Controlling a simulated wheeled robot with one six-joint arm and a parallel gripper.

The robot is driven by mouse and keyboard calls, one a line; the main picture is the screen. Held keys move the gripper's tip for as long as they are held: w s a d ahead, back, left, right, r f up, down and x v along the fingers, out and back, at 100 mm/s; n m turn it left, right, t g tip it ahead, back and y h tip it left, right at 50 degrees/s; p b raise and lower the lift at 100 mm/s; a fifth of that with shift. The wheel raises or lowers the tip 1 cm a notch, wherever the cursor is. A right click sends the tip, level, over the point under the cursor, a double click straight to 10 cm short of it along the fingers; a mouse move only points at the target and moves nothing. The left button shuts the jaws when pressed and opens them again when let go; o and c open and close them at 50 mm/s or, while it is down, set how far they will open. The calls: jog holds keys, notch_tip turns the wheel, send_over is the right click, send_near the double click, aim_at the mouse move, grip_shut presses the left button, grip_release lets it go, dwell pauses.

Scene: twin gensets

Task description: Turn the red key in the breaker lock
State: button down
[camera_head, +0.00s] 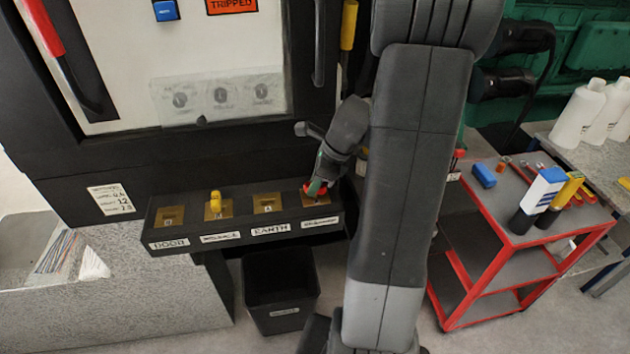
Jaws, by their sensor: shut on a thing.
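The red key (315,188) is in the rightmost brass lock plate (309,199) of a black key panel (185,231), over a label too small to read surely. My gripper (322,180) comes down from above right and is shut on the red key. The gripper hides part of the key and its slot, so I cannot tell the key's exact angle. A yellow key (215,201) stands in the second lock from the left. The other two locks show no key.
A black bin (280,290) stands below the panel. A red-framed cart (480,250) with tools and bottles is at the right. My arm covers the middle. A black cabinet with an orange "TRIPPED" sign (232,5) rises behind the panel.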

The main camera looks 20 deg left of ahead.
jog(key=m+t+p, duration=0.1)
jog(key=m, duration=0.2)
jog(key=m+t+p, duration=0.1)
jog(key=m, duration=0.2)
jog(key=shift+s+r, duration=0.1)
jog(key=shift+r, duration=0.1)
jog(key=m, duration=0.1)
jog(key=m+t, duration=0.1)
jog(key=shift+f+m, duration=0.2)
jog(key=shift+m, duration=0.2)
jog(key=shift+m+t+h, duration=0.5)
jog(key=shift+m+h, duration=0.05)
jog(key=shift+m, duration=0.85)
jog(key=shift+m+t+h, duration=0.5)
jog(key=shift+m+h, duration=0.05)
jog(key=shift+m, duration=0.85)
jog(key=c, duration=1.2)
grip_release()
